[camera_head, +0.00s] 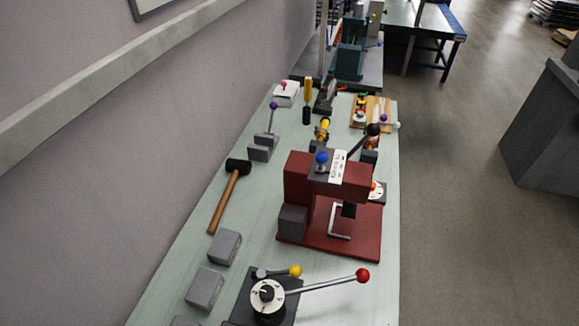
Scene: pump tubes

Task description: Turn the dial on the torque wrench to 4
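A round white dial (268,294) with a dark centre knob sits on a black base plate (240,306) at the bottom of the bench. A long metal lever with a red ball (362,275) extends right from it, and a short lever with a yellow ball (295,271) is beside it. A second white dial with an orange mark (377,190) is partly hidden behind the red press. No label shows which of these is the torque wrench. Dial numbers are too small to read. Neither of my grippers is in view.
The pale green bench (170,282) runs along a wall. A red press (300,180) stands mid-bench. A wooden-handled mallet (224,204) and grey blocks (206,289) lie on the left. A wooden board with coloured parts (371,112) is farther back. Floor (450,220) right of the bench is clear.

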